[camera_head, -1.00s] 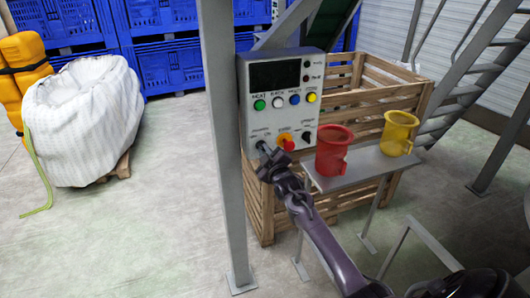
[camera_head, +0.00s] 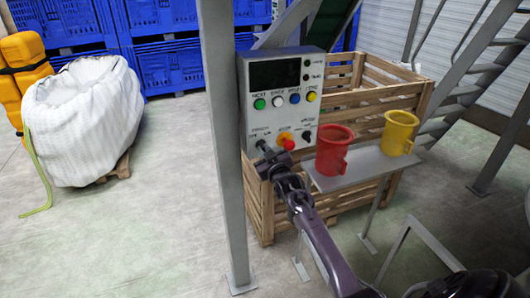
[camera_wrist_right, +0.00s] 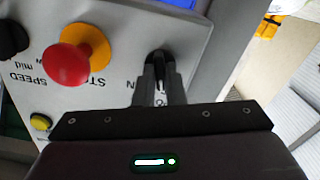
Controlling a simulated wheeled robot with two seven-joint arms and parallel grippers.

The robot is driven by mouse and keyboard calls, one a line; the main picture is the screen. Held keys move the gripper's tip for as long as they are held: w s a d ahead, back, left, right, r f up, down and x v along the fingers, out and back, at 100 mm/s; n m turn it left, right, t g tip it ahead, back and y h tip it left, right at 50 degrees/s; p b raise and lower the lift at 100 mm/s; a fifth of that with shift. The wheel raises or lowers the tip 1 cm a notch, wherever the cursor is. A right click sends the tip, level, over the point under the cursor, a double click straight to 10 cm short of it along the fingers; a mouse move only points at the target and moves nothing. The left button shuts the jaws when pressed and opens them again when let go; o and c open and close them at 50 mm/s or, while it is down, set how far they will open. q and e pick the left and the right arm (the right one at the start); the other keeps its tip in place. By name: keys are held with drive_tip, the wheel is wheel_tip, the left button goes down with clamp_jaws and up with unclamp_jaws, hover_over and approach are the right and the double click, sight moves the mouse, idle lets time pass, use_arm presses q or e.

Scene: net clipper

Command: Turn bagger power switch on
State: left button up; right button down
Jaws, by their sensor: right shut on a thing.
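The grey bagger control panel (camera_head: 284,119) stands in the middle of the head view, with a dark display and coloured buttons. The black power switch (camera_head: 261,145) is a small knob at the panel's lower left. My right gripper (camera_head: 266,152) is at this knob, reaching up from the lower right. In the right wrist view, my right gripper's fingers (camera_wrist_right: 160,84) are closed around the switch (camera_wrist_right: 159,58), which is partly hidden between them. The switch's labels are partly covered, so its setting cannot be read. My left gripper is not in view.
A red emergency stop button (camera_head: 288,143) with a yellow base sits right of the switch. A black speed knob (camera_head: 307,136) is farther right. Red (camera_head: 332,150) and yellow (camera_head: 398,133) jugs stand on a grey shelf beside the panel. A grey post (camera_head: 226,160) is close on the left.

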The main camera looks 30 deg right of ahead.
drive_tip(key=m, duration=0.6)
drive_tip(key=shift+m, duration=0.3)
drive_tip(key=m, duration=0.6)
idle(0.4)
drive_tip(key=c, duration=1.5)
unclamp_jaws()
drive_tip(key=b+v, duration=0.1)
drive_tip(key=v, duration=0.7)
drive_tip(key=shift+b, duration=0.35)
